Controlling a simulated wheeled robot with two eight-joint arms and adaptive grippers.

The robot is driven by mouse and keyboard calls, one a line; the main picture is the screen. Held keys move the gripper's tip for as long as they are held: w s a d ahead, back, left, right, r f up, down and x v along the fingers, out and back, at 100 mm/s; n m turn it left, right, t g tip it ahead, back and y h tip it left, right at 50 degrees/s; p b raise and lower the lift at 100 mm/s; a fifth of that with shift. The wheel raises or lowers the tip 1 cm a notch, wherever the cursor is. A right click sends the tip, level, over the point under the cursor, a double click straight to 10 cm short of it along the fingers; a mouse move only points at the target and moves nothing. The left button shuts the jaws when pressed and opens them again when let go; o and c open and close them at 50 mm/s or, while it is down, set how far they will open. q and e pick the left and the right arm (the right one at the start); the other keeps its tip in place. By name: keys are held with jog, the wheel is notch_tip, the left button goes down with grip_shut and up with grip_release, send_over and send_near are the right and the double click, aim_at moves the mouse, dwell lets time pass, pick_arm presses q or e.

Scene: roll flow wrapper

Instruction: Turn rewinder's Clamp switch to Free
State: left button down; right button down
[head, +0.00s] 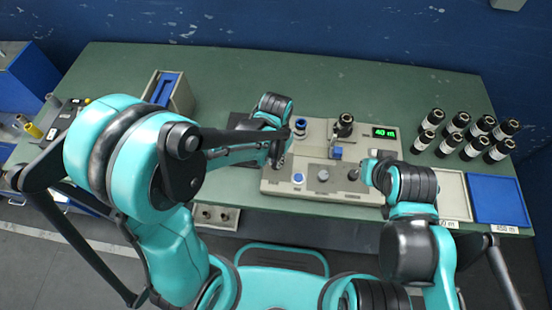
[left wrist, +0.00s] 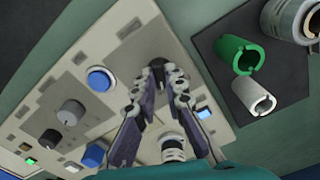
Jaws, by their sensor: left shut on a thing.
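The rewinder is a beige bench machine (head: 310,190) on the green table, with a blue button (head: 298,178), a grey knob (head: 323,174) and a dark knob (head: 352,174) along its front. My left gripper (head: 276,163) is over its left end. In the left wrist view, its fingers (left wrist: 163,82) are shut on a small dark switch (left wrist: 157,66) on the panel, beside the blue button (left wrist: 100,79). The switch is mostly hidden by the fingers, and its label and setting cannot be read. My right gripper (head: 364,172) is close to the dark knob; its fingers are too small to judge.
A green display (head: 384,133) reads about 40 m. A grey holder (head: 172,92) stands at the back left. In the left wrist view, green (left wrist: 236,54) and white (left wrist: 253,95) sleeves sit on a dark mat.

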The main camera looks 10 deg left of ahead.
pick_arm(q)
jog(key=n, duration=1)
jog(key=shift+b, duration=0.35)
jog(key=shift+n, duration=0.4)
jog(key=c, duration=1.6)
grip_release()
notch_tip(320, 180, up, 12)
